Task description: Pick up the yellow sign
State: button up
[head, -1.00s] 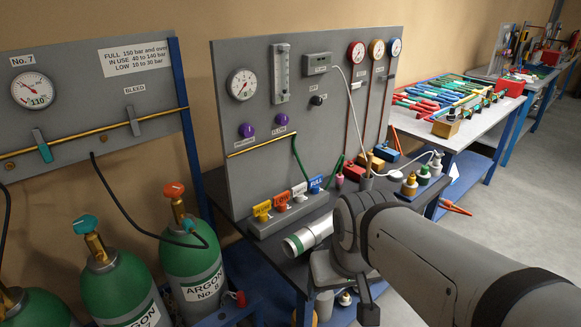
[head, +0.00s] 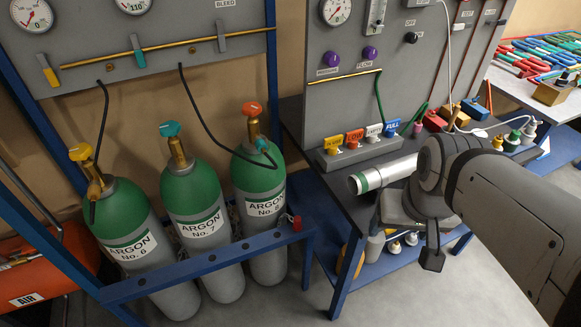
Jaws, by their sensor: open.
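The yellow sign (head: 333,144) is a small tag in the head view, at the left end of a row of coloured tags on a grey ledge at the foot of the gauge panel. Its lettering is too small to read. It stands upright and nothing covers it. My gripper (head: 404,238) is to the right of the sign and nearer to me, by the front edge of the dark bench. Its jaws are apart, and I see nothing held in it. My arm hides part of the bench top.
Orange (head: 355,137), white (head: 374,131) and blue (head: 392,126) tags stand right of the yellow one. A silver tube with a green band (head: 382,174) lies on the bench in front of them. Green argon cylinders (head: 190,195) stand left behind a blue rail (head: 200,267).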

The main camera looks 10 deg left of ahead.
aim_at(332, 143)
jog(key=z, duration=2.4)
jog(key=k, duration=0.8)
jog(key=u, duration=1.8)
jog(key=i, duration=1)
jog(key=u, duration=0.05)
